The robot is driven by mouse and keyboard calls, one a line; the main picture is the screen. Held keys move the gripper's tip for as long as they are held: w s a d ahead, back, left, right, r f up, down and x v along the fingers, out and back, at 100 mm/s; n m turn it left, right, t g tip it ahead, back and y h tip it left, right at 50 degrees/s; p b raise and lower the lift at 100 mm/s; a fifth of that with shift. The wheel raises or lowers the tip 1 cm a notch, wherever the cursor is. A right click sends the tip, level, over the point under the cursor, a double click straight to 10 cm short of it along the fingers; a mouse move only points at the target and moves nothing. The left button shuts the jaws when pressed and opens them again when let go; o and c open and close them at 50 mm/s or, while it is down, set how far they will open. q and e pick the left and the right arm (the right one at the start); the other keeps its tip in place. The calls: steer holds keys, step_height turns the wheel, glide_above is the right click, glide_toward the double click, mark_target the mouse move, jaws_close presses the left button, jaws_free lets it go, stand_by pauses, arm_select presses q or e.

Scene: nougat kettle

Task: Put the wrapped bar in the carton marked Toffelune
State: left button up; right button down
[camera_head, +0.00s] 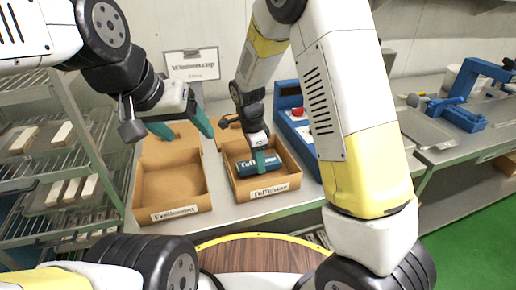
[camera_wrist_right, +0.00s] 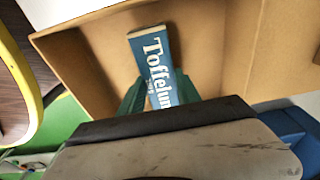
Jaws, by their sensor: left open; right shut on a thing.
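The wrapped bar (camera_head: 246,166) is blue with white lettering, and the wrist view reads "Toffelun..." on the bar (camera_wrist_right: 152,55). It is inside the right-hand open carton (camera_head: 283,187), whose front label appears to read Toffelune. My right gripper (camera_head: 262,160) reaches down into this carton and is shut on the bar; its teal fingers flank the bar in the right wrist view (camera_wrist_right: 158,95). I cannot tell whether the bar touches the carton floor. My left gripper (camera_head: 188,130) is open and empty above the back of the left carton.
A second open carton (camera_head: 172,212) with another label stands to the left and looks empty. A white sign (camera_head: 192,65) stands behind. A blue machine (camera_head: 294,122) is right of the cartons. A wire rack (camera_head: 50,170) with pale bars is at left.

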steer(key=shift+f, duration=0.55)
stand_by(0.9)
steer(key=c, duration=0.8)
jaws_free()
steer(key=shift+o, duration=0.4)
steer(key=o, duration=0.3)
steer(key=shift+o, duration=0.2)
steer(key=shift+r, duration=4)
steer(key=shift+r, duration=0.1)
